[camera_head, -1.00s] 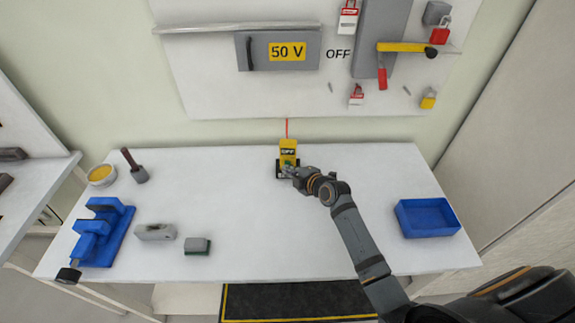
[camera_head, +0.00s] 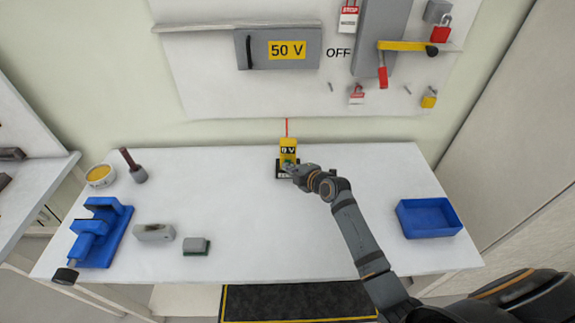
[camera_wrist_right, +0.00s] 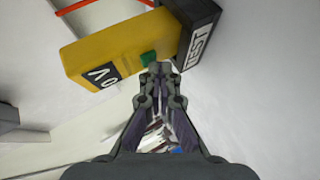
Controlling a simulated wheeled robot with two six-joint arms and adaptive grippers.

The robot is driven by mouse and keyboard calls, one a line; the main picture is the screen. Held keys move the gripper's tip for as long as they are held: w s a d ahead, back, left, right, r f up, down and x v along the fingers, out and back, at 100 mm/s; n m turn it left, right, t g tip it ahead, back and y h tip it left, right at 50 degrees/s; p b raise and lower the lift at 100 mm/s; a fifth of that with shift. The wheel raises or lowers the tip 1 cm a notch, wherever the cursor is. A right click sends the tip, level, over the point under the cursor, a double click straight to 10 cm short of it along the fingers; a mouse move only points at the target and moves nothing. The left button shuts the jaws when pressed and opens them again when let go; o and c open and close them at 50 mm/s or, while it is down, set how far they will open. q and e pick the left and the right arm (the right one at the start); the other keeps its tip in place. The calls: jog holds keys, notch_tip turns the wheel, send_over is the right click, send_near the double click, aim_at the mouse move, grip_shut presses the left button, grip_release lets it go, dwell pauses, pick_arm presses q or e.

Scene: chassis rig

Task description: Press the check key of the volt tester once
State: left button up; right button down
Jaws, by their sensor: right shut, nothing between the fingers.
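The yellow volt tester (camera_head: 288,146) stands near the back middle of the white bench, in a black base marked TEST (camera_wrist_right: 197,42). Its display (camera_wrist_right: 101,75) reads 0 V in the right wrist view. The green key (camera_wrist_right: 148,58) is on the tester's face, by the base. My right gripper (camera_wrist_right: 159,70) is shut and empty, its fingertips right at the green key; I cannot tell if they touch it. In the head view the right gripper (camera_head: 288,170) covers the tester's lower part. My left gripper is not in view.
A red lead (camera_head: 287,128) rises behind the tester. A 50 V box (camera_head: 253,52) and padlocks are on the wall panel. A blue tray (camera_head: 430,218) stands right, a blue vise (camera_head: 97,236) left, with grey blocks near it. The bench's middle front is clear.

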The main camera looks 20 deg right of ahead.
jog(key=shift+w, duration=0.1)
dwell(0.4)
jog(key=shift+s+a+p, duration=0.15)
jog(key=shift+s+a, duration=0.05)
jog(key=shift+s, duration=0.3)
jog(key=shift+s+a+p, duration=0.15)
jog(key=shift+s+a, duration=0.05)
jog(key=shift+s, duration=0.3)
jog(key=shift+s+a, duration=0.2)
jog(key=shift+s, duration=0.3)
jog(key=shift+s+a+p, duration=0.2)
jog(key=shift+s+a, duration=0.05)
jog(key=shift+s, duration=0.35)
jog(key=shift+s+a+p, duration=0.2)
jog(key=shift+s+a, duration=0.05)
jog(key=shift+s, duration=0.4)
jog(key=shift+s+a+p, duration=0.2)
jog(key=shift+s+a, duration=0.05)
jog(key=shift+s, duration=0.35)
